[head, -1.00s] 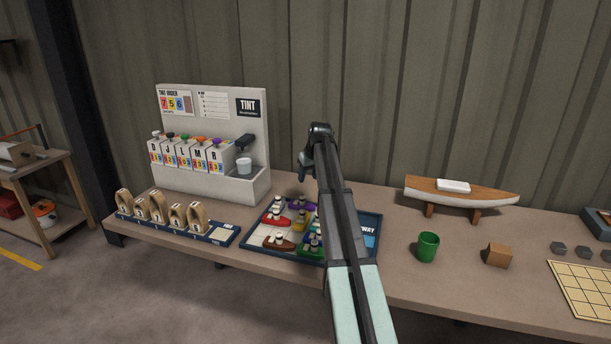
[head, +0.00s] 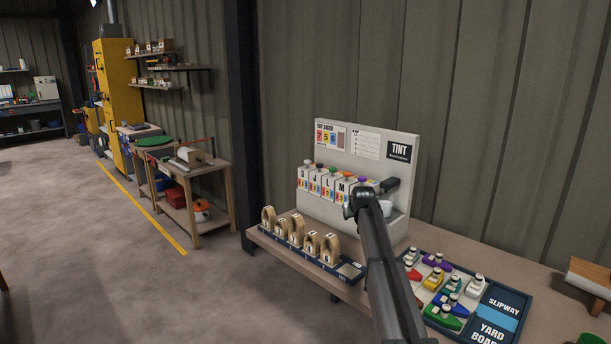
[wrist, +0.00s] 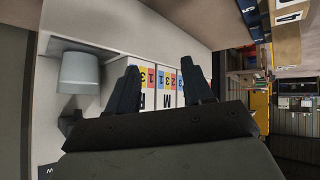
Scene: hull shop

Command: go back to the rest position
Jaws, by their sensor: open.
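My gripper (wrist: 162,88) is open and empty in the wrist view, its two dark fingers apart in front of the tint dispenser's numbered canisters (wrist: 165,78). In the head view my arm rises from the bottom, its upper end in front of the tint dispenser (head: 355,215); the fingers cannot be made out there. A pale cup (head: 385,208) sits at the dispenser's right, partly behind my arm. It also shows at the left in the wrist view (wrist: 80,74).
A rack of wooden pieces (head: 312,254) stands left of my arm. The yard board (head: 505,312), with several toy boats, lies right of it. A wooden hull (head: 590,278) is at the right edge. A side bench (head: 215,178) and open floor are at left.

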